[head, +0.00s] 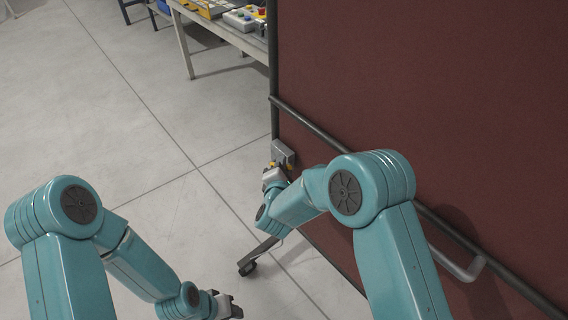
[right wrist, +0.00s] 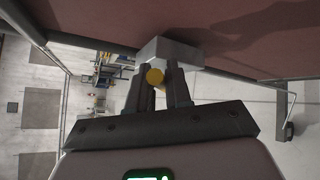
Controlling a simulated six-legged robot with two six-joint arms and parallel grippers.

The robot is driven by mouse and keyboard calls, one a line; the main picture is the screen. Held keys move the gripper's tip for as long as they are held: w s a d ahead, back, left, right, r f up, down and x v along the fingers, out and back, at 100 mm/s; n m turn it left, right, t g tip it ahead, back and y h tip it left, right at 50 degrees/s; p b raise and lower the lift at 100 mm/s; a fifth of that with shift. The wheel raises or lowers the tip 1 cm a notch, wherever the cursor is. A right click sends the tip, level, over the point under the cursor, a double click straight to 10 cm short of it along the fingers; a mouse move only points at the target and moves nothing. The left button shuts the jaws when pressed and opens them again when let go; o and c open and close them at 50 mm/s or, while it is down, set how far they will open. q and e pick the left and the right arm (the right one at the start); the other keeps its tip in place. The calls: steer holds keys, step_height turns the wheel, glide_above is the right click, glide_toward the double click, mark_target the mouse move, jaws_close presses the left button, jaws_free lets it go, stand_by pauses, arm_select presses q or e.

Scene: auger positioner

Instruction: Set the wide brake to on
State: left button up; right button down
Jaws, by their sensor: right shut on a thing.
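A grey box with yellow parts (head: 283,151), which looks like the brake, is on the left edge of a dark red panel, below a dark rail. My right gripper (head: 275,168) is at its lower side. In the right wrist view the grey block (right wrist: 171,51) is at the tips of my right gripper (right wrist: 166,70). A round yellow knob (right wrist: 154,76) shows between the fingers, which are shut on part of the brake. The brake's markings and exact setting cannot be read. My left gripper (head: 229,304) is low, near the bottom edge, away from the panel; its opening is unclear.
The large dark red panel (head: 430,100) fills the right side, with a grey bent handle (head: 462,268) low on it. A caster foot (head: 248,266) stands below the brake. A workbench (head: 222,31) with boxes is behind. The floor at left is clear.

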steer(key=c, duration=1.2)
jaws_free()
steer(key=shift+o, duration=0.2)
steer(key=v, duration=1.6)
steer(key=shift+b, duration=0.45)
steer(key=shift+s+r, duration=0.1)
